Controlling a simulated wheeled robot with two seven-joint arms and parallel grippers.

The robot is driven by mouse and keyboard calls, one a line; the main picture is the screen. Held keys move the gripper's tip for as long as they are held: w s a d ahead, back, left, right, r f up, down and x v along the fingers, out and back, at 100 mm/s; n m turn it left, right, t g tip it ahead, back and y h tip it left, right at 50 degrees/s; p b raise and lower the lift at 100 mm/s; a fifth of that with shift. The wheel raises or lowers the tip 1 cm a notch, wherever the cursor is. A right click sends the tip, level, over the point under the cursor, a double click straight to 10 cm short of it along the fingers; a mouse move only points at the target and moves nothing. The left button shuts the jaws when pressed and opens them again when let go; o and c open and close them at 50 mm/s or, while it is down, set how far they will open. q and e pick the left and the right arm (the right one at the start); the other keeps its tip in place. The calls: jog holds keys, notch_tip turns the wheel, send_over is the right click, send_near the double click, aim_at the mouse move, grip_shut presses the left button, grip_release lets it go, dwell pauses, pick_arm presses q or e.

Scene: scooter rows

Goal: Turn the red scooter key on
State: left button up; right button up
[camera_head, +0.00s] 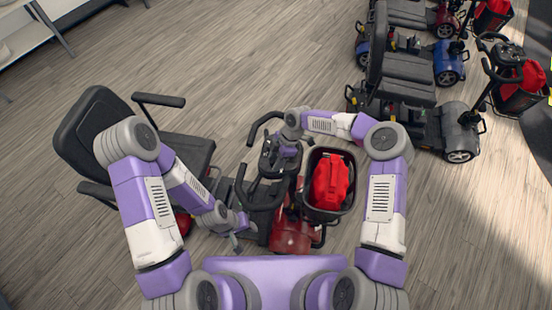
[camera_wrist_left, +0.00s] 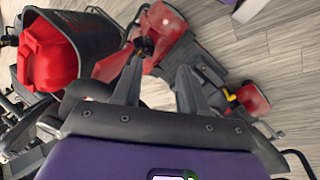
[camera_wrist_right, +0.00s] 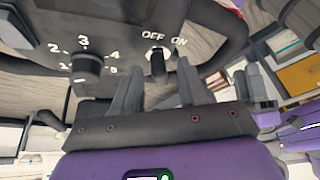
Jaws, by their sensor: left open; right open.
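The red scooter (camera_head: 291,233) stands right in front of me. Its handlebar console (camera_wrist_right: 205,25) fills the top of the right wrist view. The dark key (camera_wrist_right: 157,62) sits in the console below the printed OFF and ON marks. My right gripper (camera_wrist_right: 160,70) is open, its fingertips close to the key and on either side of it in that view; I cannot tell if they touch it. In the head view, my right gripper (camera_head: 284,153) is over the handlebars and hides the key. My left gripper (camera_head: 239,234) is open and empty, low beside the scooter's red front body (camera_wrist_left: 160,28).
A numbered dial (camera_wrist_right: 88,66) is left of the key. A basket (camera_head: 312,209) with a red bag (camera_head: 330,182) hangs at the scooter's front. Its black seat (camera_head: 95,125) is at the left. More scooters (camera_head: 405,85) stand at upper right. Open floor (camera_head: 230,60) lies behind.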

grip_shut()
dwell(0.3)
jog(key=shift+m+t+b, duration=0.6)
jog(key=shift+m+b, duration=0.5)
jog(key=shift+b, duration=0.1)
jog(key=m+t+b, duration=0.1)
jog(key=m+b, duration=0.1)
jog(key=b, duration=0.2)
jog(key=m+t+b, duration=0.2)
jog(key=m+b, duration=0.1)
jog(key=b, duration=0.1)
jog(key=m+t+b, duration=0.1)
jog(key=m+b, duration=0.2)
jog(key=b, duration=0.2)
jog(key=shift+s+a+f+h, duration=0.1)
jog(key=shift+s+a+h, duration=0.05)
jog(key=shift+s+h, duration=0.25)
jog(key=shift+m+t+b, duration=0.3)
jog(key=shift+m+b, duration=0.4)
jog(key=shift+b, duration=0.25)
grip_release()
